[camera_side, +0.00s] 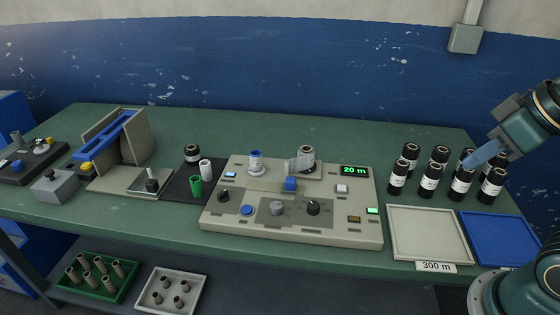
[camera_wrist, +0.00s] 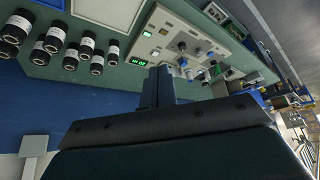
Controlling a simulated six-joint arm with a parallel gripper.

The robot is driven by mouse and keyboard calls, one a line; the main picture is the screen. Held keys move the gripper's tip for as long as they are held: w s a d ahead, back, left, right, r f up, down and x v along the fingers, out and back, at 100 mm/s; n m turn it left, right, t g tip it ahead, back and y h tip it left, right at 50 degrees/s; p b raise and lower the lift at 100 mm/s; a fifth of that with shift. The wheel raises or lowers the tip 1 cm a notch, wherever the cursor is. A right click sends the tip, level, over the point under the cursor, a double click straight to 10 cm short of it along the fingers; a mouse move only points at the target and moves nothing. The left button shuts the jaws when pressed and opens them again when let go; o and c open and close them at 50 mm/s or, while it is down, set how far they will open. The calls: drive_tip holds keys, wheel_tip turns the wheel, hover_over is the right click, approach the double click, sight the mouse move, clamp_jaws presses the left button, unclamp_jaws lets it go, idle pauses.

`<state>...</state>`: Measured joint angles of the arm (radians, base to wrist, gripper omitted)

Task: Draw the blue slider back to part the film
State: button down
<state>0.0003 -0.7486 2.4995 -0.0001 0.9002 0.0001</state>
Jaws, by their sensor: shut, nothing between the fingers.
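The blue slider (camera_side: 290,185) is a small blue block on the beige wrapper machine (camera_side: 226,217), near the middle of its top. A grey-white strip of film (camera_side: 294,164) is at the dark-topped roll (camera_side: 307,153) behind it. My gripper (camera_side: 468,163) is at the far right, over the black bottles and well away from the slider. Its blue fingers are together and empty; they also show in the wrist view (camera_wrist: 158,73). I cannot make out the slider surely in the wrist view.
Several black bottles (camera_side: 397,177) stand at the right, behind a white tray (camera_side: 428,235) and a blue tray (camera_side: 498,238). A green display (camera_side: 354,170) reads 20 m. Left of the machine are a dark mat (camera_side: 177,186) with small rolls and a blue-railed stand (camera_side: 108,135).

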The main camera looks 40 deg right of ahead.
drive_tip(key=w+a+r+n, duration=0.2)
drive_tip(key=w+r, duration=0.1)
drive_tip(key=w, duration=0.7)
drive_tip(key=n+g+y, duration=0.3)
drive_tip(key=n, duration=0.4)
hover_over(283, 188)
wheel_tip(283, 188, down, 18)
drive_tip(key=shift+w+a+f, duration=0.25)
drive_tip(key=shift+w, duration=0.05)
drive_tip(key=shift+f, duration=0.1)
drive_tip(key=x, duration=0.9)
drive_tip(key=shift+w+f, duration=0.1)
drive_tip(key=shift+f, duration=0.05)
drive_tip(key=shift+d+f, duration=0.1)
drive_tip(key=shift+f, duration=0.15)
drive_tip(key=shift+s+d, duration=1.3)
drive_tip(key=shift+s, duration=0.05)
